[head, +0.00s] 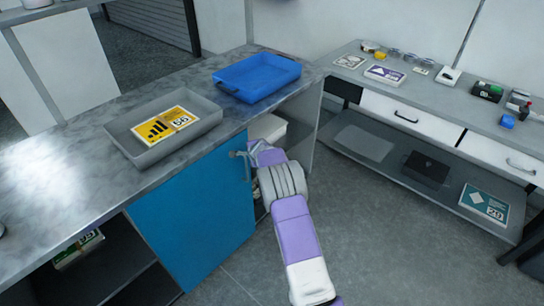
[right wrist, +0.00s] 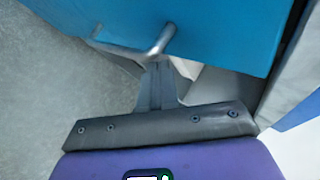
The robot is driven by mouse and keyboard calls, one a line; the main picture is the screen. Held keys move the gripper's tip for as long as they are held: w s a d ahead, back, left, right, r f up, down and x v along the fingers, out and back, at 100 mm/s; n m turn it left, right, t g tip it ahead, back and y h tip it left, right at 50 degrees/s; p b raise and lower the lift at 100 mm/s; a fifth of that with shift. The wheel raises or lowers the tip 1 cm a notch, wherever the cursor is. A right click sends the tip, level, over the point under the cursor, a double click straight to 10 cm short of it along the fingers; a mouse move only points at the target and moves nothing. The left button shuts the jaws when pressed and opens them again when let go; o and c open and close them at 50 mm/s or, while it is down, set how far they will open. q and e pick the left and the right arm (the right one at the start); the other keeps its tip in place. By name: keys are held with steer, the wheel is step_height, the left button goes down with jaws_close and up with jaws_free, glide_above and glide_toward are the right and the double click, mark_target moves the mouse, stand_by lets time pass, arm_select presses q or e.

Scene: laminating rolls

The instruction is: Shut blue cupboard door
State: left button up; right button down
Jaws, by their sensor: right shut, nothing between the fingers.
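The blue cupboard door (head: 192,212) is below the grey worktop, with an open compartment showing just right of its edge. Its metal handle (head: 247,168) is near that edge. My right gripper (head: 243,155) is at the handle, its arm coming from the lower right. In the right wrist view the blue door (right wrist: 215,28) fills the top and the handle (right wrist: 155,45) juts from it. The shut, empty fingers (right wrist: 157,68) point at the handle; I cannot tell whether they touch it. My left gripper is not in view.
A white container (head: 268,127) shows inside the open compartment. A blue tray (head: 270,88) and a grey tray (head: 130,145) with a yellow packet stand on the worktop. A side bench (head: 440,92) holds small items at right. The floor (head: 400,240) between is clear.

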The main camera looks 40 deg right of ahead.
steer(key=s+d+r+p, duration=0.1)
steer(key=s+d+r, duration=0.1)
steer(key=s+r, duration=0.4)
steer(key=shift+s+r+p, duration=0.35)
steer(key=shift+s, duration=0.85)
steer(key=s+a+f+m+g+y+p, duration=0.1)
steer(key=s+a+f+m+g+y, duration=0.3)
steer(key=a+f+m, duration=0.6)
steer(key=s+a+f+m+t+y+p, duration=0.1)
steer(key=s+a+f+m+y, duration=0.1)
steer(key=s+a+f+m, duration=0.85)
steer(key=s+a+m+g, duration=0.1)
steer(key=s+a+m, duration=0.4)
steer(key=m, duration=0.6)
steer(key=s+a+m+g+p, duration=0.1)
steer(key=s+a+m+g, duration=0.1)
steer(key=s+a+m, duration=0.3)
steer(key=s+a+m+g+y+p, duration=0.1)
steer(key=s+a+m, duration=0.5)
steer(key=m, duration=1)
steer(key=s+f+g, duration=0.1)
steer(key=s, duration=0.2)
steer(key=shift+s+m, duration=0.25)
steer(key=shift+m, duration=0.1)
